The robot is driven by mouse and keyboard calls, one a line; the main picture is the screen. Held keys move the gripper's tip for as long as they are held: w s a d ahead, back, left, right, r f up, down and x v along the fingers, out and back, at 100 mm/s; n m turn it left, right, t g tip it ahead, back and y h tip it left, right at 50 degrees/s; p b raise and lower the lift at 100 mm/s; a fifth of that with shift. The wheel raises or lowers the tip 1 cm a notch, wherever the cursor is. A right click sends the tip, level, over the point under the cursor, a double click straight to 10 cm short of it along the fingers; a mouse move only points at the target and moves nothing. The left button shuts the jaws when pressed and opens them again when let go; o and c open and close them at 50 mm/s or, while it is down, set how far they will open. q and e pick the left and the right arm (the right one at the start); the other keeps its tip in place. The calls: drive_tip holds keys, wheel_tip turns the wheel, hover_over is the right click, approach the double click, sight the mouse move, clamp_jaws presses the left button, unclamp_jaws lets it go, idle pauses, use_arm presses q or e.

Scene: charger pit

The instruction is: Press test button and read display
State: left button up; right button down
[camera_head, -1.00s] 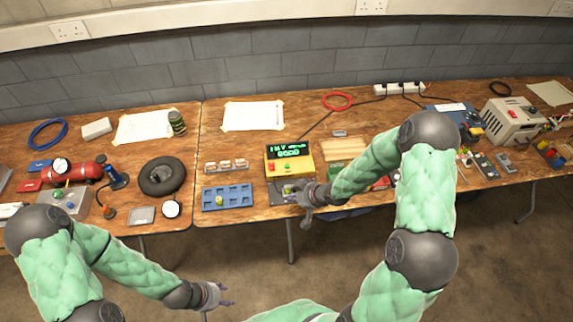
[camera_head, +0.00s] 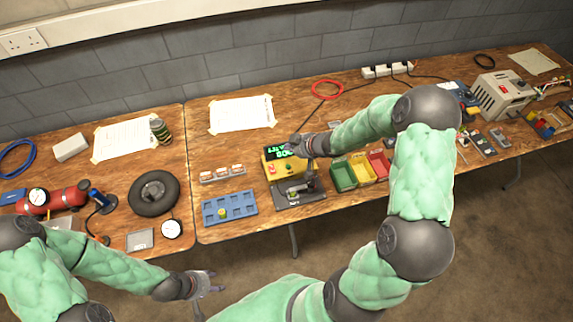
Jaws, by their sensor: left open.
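The yellow tester (camera_head: 270,163) stands on the right-hand table with a dark display (camera_head: 283,150) lit in green characters. My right gripper covers part of the display, and I cannot read it fully. A small red button or mark (camera_head: 272,169) shows on the tester's front. My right gripper (camera_head: 303,145) is at the tester's upper right side. Whether it touches the tester, and whether its fingers are open, I cannot tell. My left gripper (camera_head: 208,285) is open and empty in front of the table, low over the floor.
A dark fixture (camera_head: 300,192) sits just in front of the tester. A blue tray (camera_head: 228,207) lies to its left, and green, yellow and red bins (camera_head: 343,175) to its right. A black tyre (camera_head: 153,193) and a red cylinder (camera_head: 68,198) are on the left table.

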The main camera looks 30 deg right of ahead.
drive_tip(key=shift+f, duration=0.15)
drive_tip(key=b, duration=0.8)
hover_over(289, 168)
wheel_tip(289, 168, down, 7)
drive_tip(key=shift+f, duration=0.15)
drive_tip(key=shift+f+b, duration=0.55)
drive_tip(key=shift+f, duration=0.1)
idle(0.5)
drive_tip(key=shift+f, duration=0.4)
drive_tip(key=shift+f+b, duration=0.3)
drive_tip(key=shift+f, duration=0.1)
idle(0.6)
idle(0.4)
drive_tip(key=shift+r+p, duration=0.85)
drive_tip(key=shift+p, duration=0.15)
